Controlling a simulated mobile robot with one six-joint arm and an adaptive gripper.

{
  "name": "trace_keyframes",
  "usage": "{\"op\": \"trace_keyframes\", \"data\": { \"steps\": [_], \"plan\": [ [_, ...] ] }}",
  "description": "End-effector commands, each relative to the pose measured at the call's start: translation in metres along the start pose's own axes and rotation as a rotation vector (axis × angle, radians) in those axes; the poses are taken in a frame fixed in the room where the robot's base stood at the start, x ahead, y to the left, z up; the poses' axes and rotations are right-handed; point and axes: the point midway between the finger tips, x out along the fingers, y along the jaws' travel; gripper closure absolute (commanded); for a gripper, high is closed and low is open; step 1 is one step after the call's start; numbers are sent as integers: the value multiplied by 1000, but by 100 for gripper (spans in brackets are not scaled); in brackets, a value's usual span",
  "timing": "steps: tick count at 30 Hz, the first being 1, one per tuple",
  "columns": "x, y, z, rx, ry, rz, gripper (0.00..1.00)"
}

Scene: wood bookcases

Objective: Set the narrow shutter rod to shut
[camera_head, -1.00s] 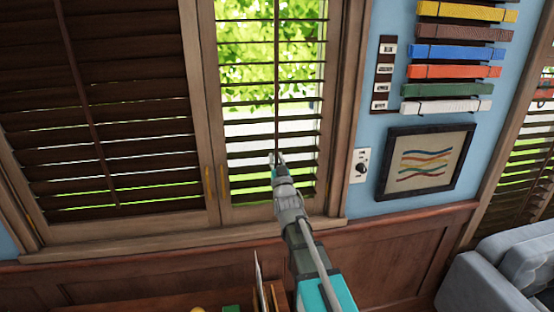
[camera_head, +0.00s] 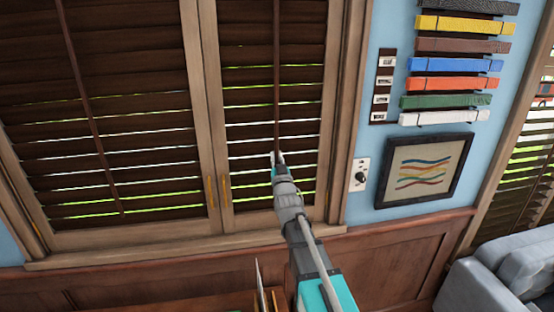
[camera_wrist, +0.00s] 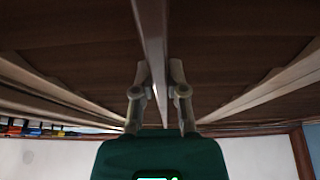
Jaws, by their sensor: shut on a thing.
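The narrow shutter (camera_head: 236,130) is the right-hand panel of the window in the head view. Its slats are tilted nearly closed, with thin strips of light between them. The narrow shutter rod (camera_head: 277,80) runs vertically down the panel's middle. It also shows in the wrist view (camera_wrist: 150,45), running between the fingers. My gripper (camera_head: 277,158) is at the rod's lower part, and in the wrist view its two fingers (camera_wrist: 159,80) stand on either side of the rod, shut on it. The rod's lower end is hidden by my gripper.
A wide shutter (camera_head: 130,100) with its own rod (camera_head: 88,105) is on the left. A dial switch (camera_head: 360,174), a framed picture (camera_head: 424,170) and a rack of coloured belts (camera_head: 455,65) are on the wall to the right. A grey sofa (camera_head: 500,270) is at lower right.

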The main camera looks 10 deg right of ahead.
Motion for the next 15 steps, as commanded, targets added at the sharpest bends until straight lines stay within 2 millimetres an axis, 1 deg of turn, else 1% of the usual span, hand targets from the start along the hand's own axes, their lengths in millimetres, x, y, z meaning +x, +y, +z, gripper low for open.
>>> {"op": "trace_keyframes", "data": {
  "steps": [1,2,12,13,15],
  "plan": [
    [3,0,-5,0,1,0,100],
    [4,0,-5,0,1,0,100],
    [5,1,-5,-1,6,1,100],
    [5,1,-5,-1,7,1,81],
    [5,1,-5,-1,5,1,68]
  ]
}}
